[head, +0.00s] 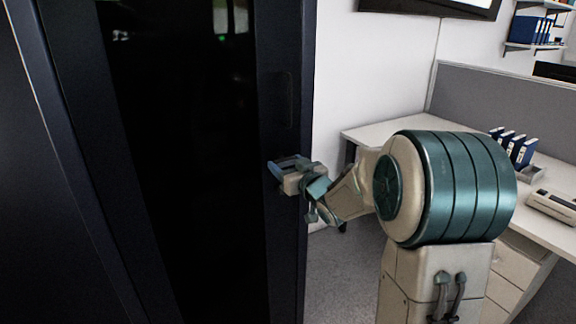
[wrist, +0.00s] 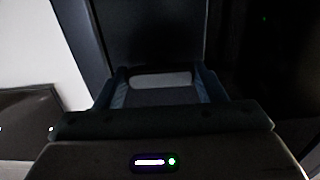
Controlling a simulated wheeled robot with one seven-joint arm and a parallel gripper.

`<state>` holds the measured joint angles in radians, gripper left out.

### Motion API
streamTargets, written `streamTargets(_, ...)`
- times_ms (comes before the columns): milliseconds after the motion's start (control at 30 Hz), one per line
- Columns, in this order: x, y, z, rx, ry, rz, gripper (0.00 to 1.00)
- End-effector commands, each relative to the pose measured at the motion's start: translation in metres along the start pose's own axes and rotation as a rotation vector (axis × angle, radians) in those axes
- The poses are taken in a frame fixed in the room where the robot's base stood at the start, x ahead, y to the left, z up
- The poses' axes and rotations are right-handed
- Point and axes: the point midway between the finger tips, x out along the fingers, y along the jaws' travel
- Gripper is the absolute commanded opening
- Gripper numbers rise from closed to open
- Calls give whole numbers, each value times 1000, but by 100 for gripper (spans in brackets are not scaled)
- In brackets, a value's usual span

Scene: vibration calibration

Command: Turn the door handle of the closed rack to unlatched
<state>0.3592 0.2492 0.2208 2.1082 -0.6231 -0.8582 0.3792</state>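The closed rack has a tall door with a dark glass panel (head: 180,150) and a dark blue frame in the head view. A slim dark plate (head: 284,99) sits on the door's right frame strip, above my gripper. I cannot make out a handle lever there. My gripper (head: 279,167) is at the right frame strip, with its fingers pointing at the door and spread apart. In the wrist view, my gripper (wrist: 161,88) is open, with a finger on each side of a pale rounded bar (wrist: 161,79). The bar may be the door handle. I cannot tell whether the fingers touch it.
A desk (head: 375,128) with blue binders (head: 513,146) stands to the right, below a grey partition (head: 500,105). A white wall (head: 375,60) is behind. Grey floor (head: 335,275) shows between the rack and my arm.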

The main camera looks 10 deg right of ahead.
Motion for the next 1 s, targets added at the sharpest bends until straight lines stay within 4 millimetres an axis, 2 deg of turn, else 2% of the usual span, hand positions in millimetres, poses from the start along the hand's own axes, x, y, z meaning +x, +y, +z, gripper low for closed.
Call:
streamTargets(467, 0, 0, -1, 78, -2, -1, 41)
streamTargets(1000, 0, 0, -2, 538, -2, -1, 41)
